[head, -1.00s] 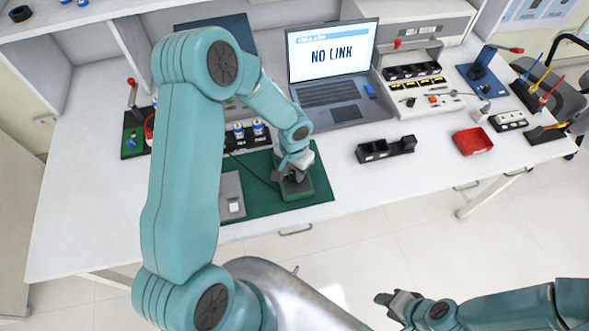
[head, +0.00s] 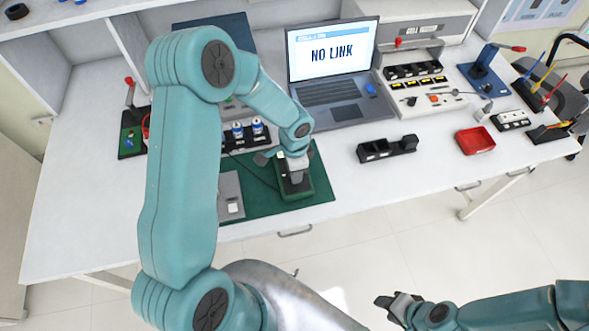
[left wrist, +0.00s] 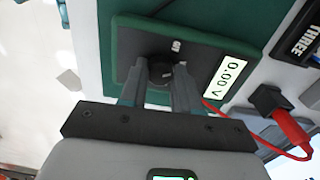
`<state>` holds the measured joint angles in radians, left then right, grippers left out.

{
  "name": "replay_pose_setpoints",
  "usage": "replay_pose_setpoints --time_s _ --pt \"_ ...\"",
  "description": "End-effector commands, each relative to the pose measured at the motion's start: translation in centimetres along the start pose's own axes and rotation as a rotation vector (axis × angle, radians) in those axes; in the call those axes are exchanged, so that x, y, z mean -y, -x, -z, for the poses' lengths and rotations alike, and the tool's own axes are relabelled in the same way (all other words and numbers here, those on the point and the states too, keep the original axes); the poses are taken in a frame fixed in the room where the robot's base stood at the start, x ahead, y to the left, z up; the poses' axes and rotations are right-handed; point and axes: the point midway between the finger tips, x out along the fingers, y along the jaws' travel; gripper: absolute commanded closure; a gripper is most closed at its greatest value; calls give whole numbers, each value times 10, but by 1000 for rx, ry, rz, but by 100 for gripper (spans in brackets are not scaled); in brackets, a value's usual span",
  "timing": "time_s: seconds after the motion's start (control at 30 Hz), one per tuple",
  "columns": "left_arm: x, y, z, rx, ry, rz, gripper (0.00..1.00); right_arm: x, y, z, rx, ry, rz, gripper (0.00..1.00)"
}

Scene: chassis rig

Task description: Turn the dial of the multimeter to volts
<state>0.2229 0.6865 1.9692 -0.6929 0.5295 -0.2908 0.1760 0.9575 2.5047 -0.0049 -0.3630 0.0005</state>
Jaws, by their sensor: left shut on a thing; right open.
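The multimeter (head: 303,188) lies on the green mat (head: 262,205) near the front edge of the bench. My left gripper (head: 291,176) is over the multimeter. In the left wrist view its fingers (left wrist: 163,78) are shut on the round black dial (left wrist: 160,66), which they partly hide; its pointer setting is not readable. My right gripper (head: 387,298) is open and empty, off the bench at the lower right.
A laptop (head: 330,92) showing NO LINK stands behind. A black holder (head: 386,149) and a red tray (head: 474,141) lie to the right. A red lead (left wrist: 290,128) runs by the multimeter. The bench front between mat and red tray is mostly clear.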

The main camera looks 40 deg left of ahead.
Motion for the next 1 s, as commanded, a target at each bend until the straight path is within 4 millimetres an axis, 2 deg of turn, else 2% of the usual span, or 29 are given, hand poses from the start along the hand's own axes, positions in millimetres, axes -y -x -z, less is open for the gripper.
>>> replay_pose_setpoints --time_s 0.3,0.77,0.8,0.83,0.87,1.0 --pt "1 2 1 0 -94 3 99 0 0 0 0 0 0 57" --pt "1 2 1 0 -105 4 99 0 0 0 0 0 0 57" --pt "1 2 1 0 -105 4 59 0 0 0 0 0 0 57" --pt "1 2 1 0 -105 4 49 0 0 0 0 0 0 57" --pt "1 2 1 0 -105 4 43 0 0 0 0 0 0 57" --pt "1 1 0 1 -105 2 43 0 0 0 0 0 0 57"
